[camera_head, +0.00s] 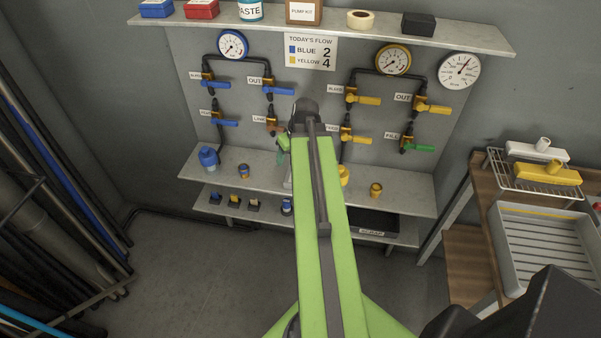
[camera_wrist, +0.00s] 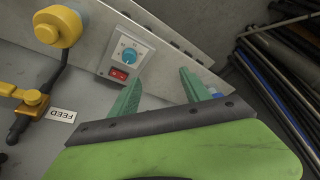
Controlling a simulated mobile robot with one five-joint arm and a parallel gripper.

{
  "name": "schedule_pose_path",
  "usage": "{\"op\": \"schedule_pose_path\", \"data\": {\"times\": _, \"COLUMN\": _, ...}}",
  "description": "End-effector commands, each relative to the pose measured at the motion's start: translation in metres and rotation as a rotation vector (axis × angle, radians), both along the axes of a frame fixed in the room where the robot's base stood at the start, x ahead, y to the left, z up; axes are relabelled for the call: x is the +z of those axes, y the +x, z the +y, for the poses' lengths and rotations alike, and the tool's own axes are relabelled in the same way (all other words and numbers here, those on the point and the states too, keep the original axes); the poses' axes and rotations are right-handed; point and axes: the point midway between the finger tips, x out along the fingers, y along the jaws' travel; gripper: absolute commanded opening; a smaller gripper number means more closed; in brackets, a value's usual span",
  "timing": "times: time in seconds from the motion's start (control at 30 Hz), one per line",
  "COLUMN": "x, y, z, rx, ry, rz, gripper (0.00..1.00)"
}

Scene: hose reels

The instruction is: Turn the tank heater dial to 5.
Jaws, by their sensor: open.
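In the wrist view, a small white heater panel (camera_wrist: 130,50) is fixed to the grey surface, with a round blue dial (camera_wrist: 128,54) above a red switch (camera_wrist: 118,75). The dial's pointer and scale are too small to read. My gripper (camera_wrist: 158,92) is open and empty, its two green fingers spread apart. The dial lies beyond the left finger's tip, apart from it in the picture. In the head view, my gripper (camera_head: 282,150) is beside the wall board, partly hidden by my arm. I cannot make out the panel there.
Yellow valve handles (camera_head: 367,100) and blue ones (camera_head: 278,90) stick out from the wall board around my gripper. A shelf (camera_head: 215,165) below bears small blue and yellow items. In the wrist view, a yellow knob-shaped part (camera_wrist: 57,27) stands left of the panel.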

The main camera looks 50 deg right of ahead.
Motion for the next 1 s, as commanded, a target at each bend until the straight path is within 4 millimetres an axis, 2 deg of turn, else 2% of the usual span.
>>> {"op": "schedule_pose_path", "data": {"times": 0.03, "x": -0.001, "y": -0.016, "z": -0.027, "rx": -0.024, "ry": -0.013, "rz": -0.018, "gripper": 0.55}}
{"op": "schedule_pose_path", "data": {"times": 0.1, "x": 0.001, "y": -0.030, "z": -0.049, "rx": -0.037, "ry": -0.030, "rz": -0.038, "gripper": 0.55}}
{"op": "schedule_pose_path", "data": {"times": 0.2, "x": 0.002, "y": -0.041, "z": -0.065, "rx": -0.044, "ry": -0.044, "rz": -0.050, "gripper": 0.55}}
{"op": "schedule_pose_path", "data": {"times": 0.37, "x": 0.001, "y": -0.041, "z": -0.067, "rx": -0.044, "ry": -0.047, "rz": -0.053, "gripper": 0.55}}
{"op": "schedule_pose_path", "data": {"times": 0.57, "x": -0.018, "y": -0.035, "z": -0.068, "rx": -0.043, "ry": -0.046, "rz": -0.052, "gripper": 0.55}}
{"op": "schedule_pose_path", "data": {"times": 1.0, "x": -0.108, "y": 0.000, "z": -0.076, "rx": -0.043, "ry": -0.046, "rz": -0.052, "gripper": 0.55}}
